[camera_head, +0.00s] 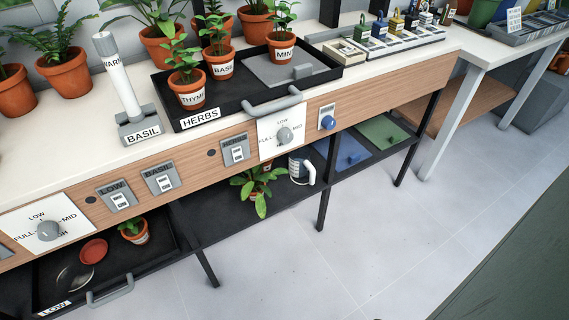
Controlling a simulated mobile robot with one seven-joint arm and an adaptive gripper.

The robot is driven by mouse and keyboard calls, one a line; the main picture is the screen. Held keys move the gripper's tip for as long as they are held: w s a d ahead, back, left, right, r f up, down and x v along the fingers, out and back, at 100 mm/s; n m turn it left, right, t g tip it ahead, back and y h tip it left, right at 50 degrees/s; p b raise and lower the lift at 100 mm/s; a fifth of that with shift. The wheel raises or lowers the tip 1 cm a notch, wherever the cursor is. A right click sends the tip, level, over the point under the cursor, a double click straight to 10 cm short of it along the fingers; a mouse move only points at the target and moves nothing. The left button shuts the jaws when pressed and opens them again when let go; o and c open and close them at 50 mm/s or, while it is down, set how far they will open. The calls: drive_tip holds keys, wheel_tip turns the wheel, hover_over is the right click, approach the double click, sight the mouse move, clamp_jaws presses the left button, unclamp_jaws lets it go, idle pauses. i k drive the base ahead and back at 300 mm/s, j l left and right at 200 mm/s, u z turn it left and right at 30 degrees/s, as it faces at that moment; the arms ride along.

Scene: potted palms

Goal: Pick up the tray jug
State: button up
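A small jug (299,167) with a white curved handle on its right side stands on the black lower shelf (215,205) under the bench. It is near a leafy potted plant and beside a blue panel. Its upper part is close under the wooden bench front. Fine markings on its grey and white body are too small to read. No other jug is clearly visible. My gripper is not in view.
The herbs tray (165,93) with several potted plants sits on the bench top. Knobs and switches line the wooden front (190,170). A bench leg (326,185) stands just right of the jug. The floor (380,230) in front is clear.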

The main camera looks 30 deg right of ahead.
sight(300, 165)
drive_tip(key=k+l+u, duration=0.15)
drive_tip(key=l, duration=0.25)
drive_tip(key=l+u, duration=0.1)
drive_tip(key=l, duration=0.25)
drive_tip(key=k+l+u, duration=0.15)
drive_tip(key=l, duration=0.25)
drive_tip(key=k+l, duration=0.1)
drive_tip(key=l, duration=0.3)
drive_tip(key=k+l, duration=0.15)
drive_tip(key=l, duration=0.2)
drive_tip(key=k+l+u, duration=0.1)
drive_tip(key=l, duration=0.3)
drive_tip(key=k+l, duration=0.15)
drive_tip(key=l, duration=0.2)
drive_tip(key=k+l, duration=0.15)
drive_tip(key=l, duration=0.2)
drive_tip(key=k+l, duration=0.15)
drive_tip(key=l, duration=0.25)
drive_tip(key=i+l, duration=0.1)
drive_tip(key=l, duration=0.8)
drive_tip(key=i+l, duration=0.3)
drive_tip(key=i+u, duration=0.05)
